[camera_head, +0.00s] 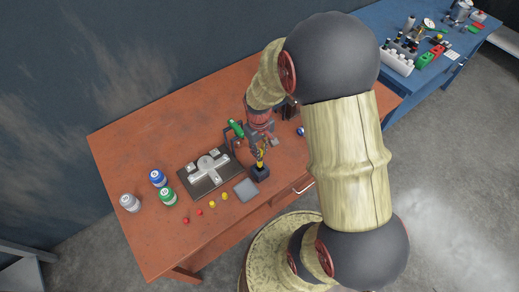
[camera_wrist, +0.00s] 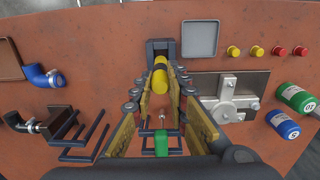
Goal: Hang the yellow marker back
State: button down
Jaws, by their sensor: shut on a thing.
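The yellow marker (camera_wrist: 160,80) is between the two fingers of my gripper (camera_wrist: 162,85) in the wrist view, its rounded end toward the dark upright holder (camera_wrist: 160,46). My gripper is shut on it. In the head view my gripper (camera_head: 260,142) hangs over the table, with the marker (camera_head: 261,155) a small yellow strip just above the dark holder (camera_head: 260,173). I cannot tell whether the marker touches or sits in the holder. A dark wire rack (camera_wrist: 82,140) stands beside my gripper in the wrist view. A green-handled tool (camera_wrist: 161,143) shows between my fingers' bases.
A metal clamp fixture on a plate (camera_head: 208,174) is close left of my gripper. A grey square tray (camera_head: 246,189), red and yellow buttons (camera_head: 212,205) and several cans (camera_head: 158,178) are on the brown table (camera_head: 130,145). A blue pipe elbow (camera_wrist: 44,76) lies on the other side.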

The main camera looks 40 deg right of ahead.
jog(key=shift+f+b, duration=1.4)
jog(key=shift+f, duration=1)
jog(key=shift+f+b, duration=0.4)
jog(key=shift+f, duration=0.3)
jog(key=c, duration=1.7)
grip_release()
jog(key=o, duration=0.3)
jog(key=shift+o, duration=1.1)
jog(key=shift+r+p, duration=1.35)
jog(key=shift+r, duration=0.45)
